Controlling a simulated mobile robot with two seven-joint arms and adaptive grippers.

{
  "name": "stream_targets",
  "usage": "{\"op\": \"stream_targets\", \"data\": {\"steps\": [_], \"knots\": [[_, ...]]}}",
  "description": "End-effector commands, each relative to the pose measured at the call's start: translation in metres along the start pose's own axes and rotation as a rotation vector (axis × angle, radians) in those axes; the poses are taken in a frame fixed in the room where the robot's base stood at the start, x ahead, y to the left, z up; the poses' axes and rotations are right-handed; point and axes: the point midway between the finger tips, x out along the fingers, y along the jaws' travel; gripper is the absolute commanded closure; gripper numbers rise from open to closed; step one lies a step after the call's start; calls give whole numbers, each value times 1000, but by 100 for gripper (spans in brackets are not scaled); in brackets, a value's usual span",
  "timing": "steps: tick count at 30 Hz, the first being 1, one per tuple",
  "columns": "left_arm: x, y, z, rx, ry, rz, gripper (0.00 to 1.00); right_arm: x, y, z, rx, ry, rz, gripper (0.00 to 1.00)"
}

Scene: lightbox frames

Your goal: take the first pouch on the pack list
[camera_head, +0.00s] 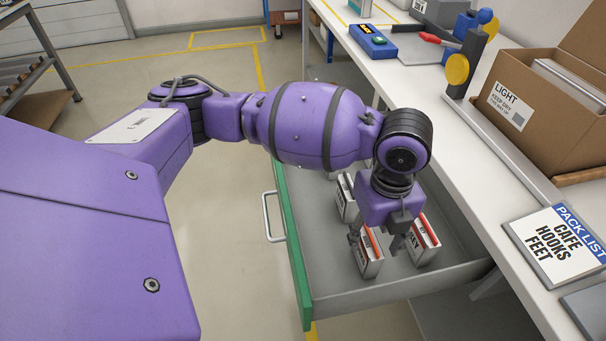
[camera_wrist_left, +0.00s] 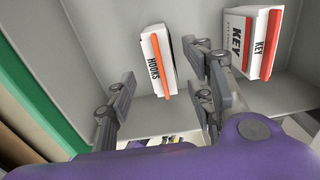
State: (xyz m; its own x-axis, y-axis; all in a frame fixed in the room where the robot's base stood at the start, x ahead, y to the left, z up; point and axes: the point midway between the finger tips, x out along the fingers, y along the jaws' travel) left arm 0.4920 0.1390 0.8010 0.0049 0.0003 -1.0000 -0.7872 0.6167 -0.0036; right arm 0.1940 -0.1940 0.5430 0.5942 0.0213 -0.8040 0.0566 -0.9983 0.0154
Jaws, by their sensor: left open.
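The pack list (camera_head: 560,243) on the bench reads CAFE, HOOKS, FEET from top to bottom. White pouches with red-orange edges stand in the open drawer (camera_head: 322,279). More pouches (camera_head: 345,197) stand farther back, partly hidden by my arm; I cannot read a CAFE label. My left gripper (camera_head: 376,241) is open and empty, pointing down over the drawer's pouches.
The drawer has a green front (camera_head: 292,250) with a handle. On the bench stand a cardboard box marked LIGHT (camera_head: 545,115), a blue device (camera_head: 373,41) and a tool with yellow discs (camera_head: 457,69). The drawer floor nearest the camera is bare.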

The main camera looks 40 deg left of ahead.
Motion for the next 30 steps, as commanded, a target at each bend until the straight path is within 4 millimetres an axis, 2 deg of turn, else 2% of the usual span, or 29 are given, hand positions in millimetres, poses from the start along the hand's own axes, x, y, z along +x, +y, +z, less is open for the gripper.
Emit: {"op": "stream_targets", "data": {"steps": [1, 6, 14, 22, 30], "knots": [[8, 1, 0, 0, 3, 4, 52, 2, 0, 10, 0, -16, 0, 60], [19, 2, 0, -2, 5, 7, 52, -4, 2, 27, 2, -47, 5, 60], [43, 0, 1, -3, 3, 5, 52, -2, 2, 30, 3, -50, 5, 60], [82, 0, 4, -2, 5, 6, 52, 4, 2, 33, 6, -48, 4, 60], [86, -1, 5, -1, 2, 2, 52, 4, 3, 33, 7, -48, 6, 60]]}}
